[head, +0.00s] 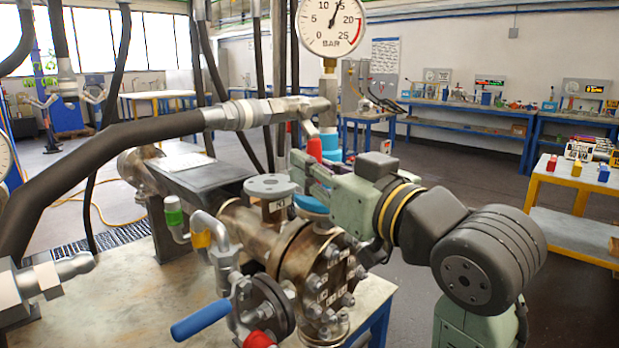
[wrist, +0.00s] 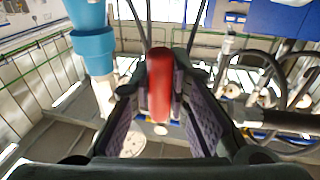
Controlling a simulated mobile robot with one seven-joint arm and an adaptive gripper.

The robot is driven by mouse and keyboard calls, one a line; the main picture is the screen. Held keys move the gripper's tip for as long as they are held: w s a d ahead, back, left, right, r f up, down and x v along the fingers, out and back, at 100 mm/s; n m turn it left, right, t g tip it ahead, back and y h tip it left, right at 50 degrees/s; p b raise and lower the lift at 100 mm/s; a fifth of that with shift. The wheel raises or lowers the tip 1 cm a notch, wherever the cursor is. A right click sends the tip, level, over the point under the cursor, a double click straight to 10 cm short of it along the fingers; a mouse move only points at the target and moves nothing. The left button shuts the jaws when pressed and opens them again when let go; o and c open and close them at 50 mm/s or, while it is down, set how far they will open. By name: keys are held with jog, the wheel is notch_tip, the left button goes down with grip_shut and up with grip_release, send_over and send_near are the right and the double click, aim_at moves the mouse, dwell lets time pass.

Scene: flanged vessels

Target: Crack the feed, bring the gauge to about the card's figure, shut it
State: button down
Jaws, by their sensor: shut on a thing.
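The round white gauge (head: 331,26), marked BAR, stands on a stem at the top centre, its top edge cut off. Its needle points up and slightly right, near the 15. My gripper (head: 300,165) is shut on a red handle (head: 314,149) just below the hose fitting under the gauge. In the wrist view the red handle (wrist: 159,85) stands between both finger pads of my gripper (wrist: 160,100). The handle's lower end and its joint to the pipe are hidden. I cannot make out a card with a readable figure.
The flanged vessel (head: 240,225) stands below my gripper. A blue-handled valve (head: 202,318) is at its lower front. A thick black hose (head: 100,160) runs in from the left. A cyan part (wrist: 93,50) is close left in the wrist view. Open floor (head: 460,170) lies to the right.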

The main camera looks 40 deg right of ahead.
jog(key=c, duration=1.5)
grip_release()
jog(key=s, duration=0.4)
jog(key=s+a, duration=0.1)
jog(key=s, duration=0.7)
jog(key=shift+a+f, duration=0.2)
jog(key=shift+f, duration=0.15)
